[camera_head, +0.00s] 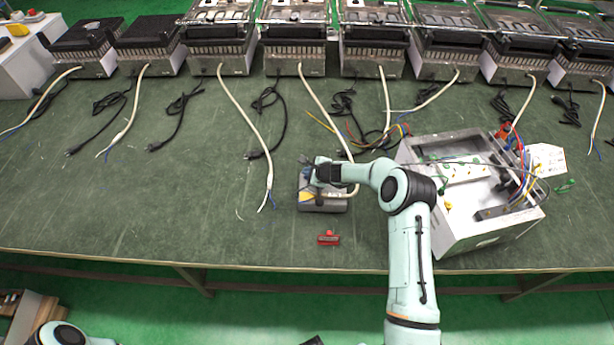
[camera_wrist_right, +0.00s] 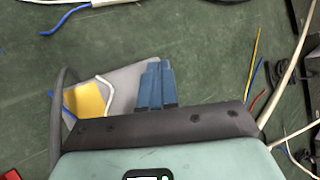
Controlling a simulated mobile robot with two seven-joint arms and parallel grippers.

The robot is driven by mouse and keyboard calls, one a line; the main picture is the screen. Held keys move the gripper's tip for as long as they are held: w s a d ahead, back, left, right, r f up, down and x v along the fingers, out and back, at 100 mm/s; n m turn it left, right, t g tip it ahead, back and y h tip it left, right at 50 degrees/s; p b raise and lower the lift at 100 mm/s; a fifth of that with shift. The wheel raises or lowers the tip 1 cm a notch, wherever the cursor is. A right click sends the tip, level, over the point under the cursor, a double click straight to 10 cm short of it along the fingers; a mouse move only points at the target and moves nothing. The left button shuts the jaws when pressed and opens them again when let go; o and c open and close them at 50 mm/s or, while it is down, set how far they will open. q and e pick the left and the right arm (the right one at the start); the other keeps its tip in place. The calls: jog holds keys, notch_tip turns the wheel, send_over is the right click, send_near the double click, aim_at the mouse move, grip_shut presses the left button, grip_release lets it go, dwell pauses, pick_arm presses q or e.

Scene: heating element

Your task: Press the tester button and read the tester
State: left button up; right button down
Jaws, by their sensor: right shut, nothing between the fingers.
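The tester (camera_head: 332,206), a grey box with a yellow patch, sits on the green table near the middle. My right gripper (camera_head: 312,179) is over its far left part, and my wrist hides much of its top. In the right wrist view the gripper's blue fingers (camera_wrist_right: 157,68) are together and empty, in front of the grey tester body (camera_wrist_right: 124,72) and its yellow part (camera_wrist_right: 88,99). I cannot tell whether the fingertips touch the tester. The button and any reading cannot be made out. My left gripper is out of view.
An open metal case (camera_head: 470,225) with coloured wires stands right of the tester, close to my right arm. A small red object (camera_head: 328,238) lies in front. White and black cables spread behind, below a row of heating units (camera_head: 297,62). The left front table is clear.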

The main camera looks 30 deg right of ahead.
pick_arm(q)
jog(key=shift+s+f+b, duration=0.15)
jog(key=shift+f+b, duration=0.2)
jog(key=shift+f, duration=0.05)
pick_arm(e)
jog(key=shift+f, duration=0.5)
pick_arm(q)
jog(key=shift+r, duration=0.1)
pick_arm(e)
jog(key=shift+r, duration=0.15)
pick_arm(q)
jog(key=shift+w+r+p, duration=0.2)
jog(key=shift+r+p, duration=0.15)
jog(key=shift+p, duration=0.05)
pick_arm(e)
jog(key=shift+r, duration=0.75)
jog(key=shift+r, duration=0.1)
jog(key=shift+r+p, duration=1.1)
jog(key=shift+r, duration=1.4)
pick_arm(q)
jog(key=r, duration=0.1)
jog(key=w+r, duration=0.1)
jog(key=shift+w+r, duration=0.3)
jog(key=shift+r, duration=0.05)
pick_arm(e)
jog(key=shift+f, duration=0.1)
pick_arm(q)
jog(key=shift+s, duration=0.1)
